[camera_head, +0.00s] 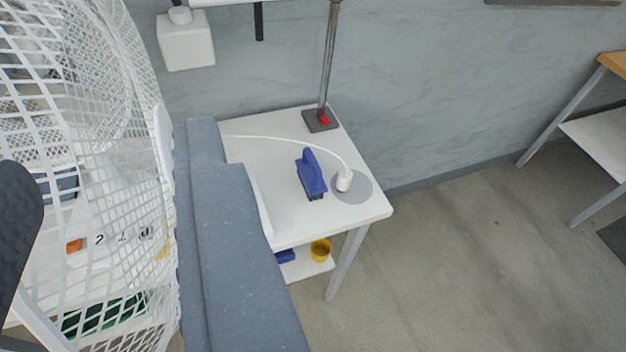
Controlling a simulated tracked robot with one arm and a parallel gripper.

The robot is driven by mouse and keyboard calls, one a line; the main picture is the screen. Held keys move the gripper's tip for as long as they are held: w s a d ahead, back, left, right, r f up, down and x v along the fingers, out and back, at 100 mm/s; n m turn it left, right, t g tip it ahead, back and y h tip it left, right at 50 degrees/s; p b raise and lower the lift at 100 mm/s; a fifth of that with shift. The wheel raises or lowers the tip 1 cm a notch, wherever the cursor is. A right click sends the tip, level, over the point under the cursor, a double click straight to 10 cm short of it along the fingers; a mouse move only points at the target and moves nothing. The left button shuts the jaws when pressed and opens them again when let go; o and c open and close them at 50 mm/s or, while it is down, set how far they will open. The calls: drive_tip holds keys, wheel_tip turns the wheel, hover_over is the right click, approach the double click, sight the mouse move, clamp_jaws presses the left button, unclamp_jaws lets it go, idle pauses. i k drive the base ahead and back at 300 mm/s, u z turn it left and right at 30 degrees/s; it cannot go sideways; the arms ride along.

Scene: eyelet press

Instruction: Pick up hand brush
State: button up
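The hand brush (311,174) is blue with a raised handle and a dark underside. It sits on the white table (285,220), near the middle of its top. All of it appears visible, with nothing in front of it. My gripper does not show clearly in this view, so its place relative to the brush cannot be told.
A white cable runs behind the brush to a round grey disc (361,185) on its right. A metal post on a dark base (320,121) stands behind. A grey-blue panel (235,240) and white mesh (85,110) fill the left. A yellow cup (320,250) sits below. Floor at right is clear.

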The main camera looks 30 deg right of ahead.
sight(308, 170)
drive_tip(key=k, duration=1.05)
drive_tip(key=z, duration=0.8)
drive_tip(key=i, duration=2)
drive_tip(key=u, duration=0.3)
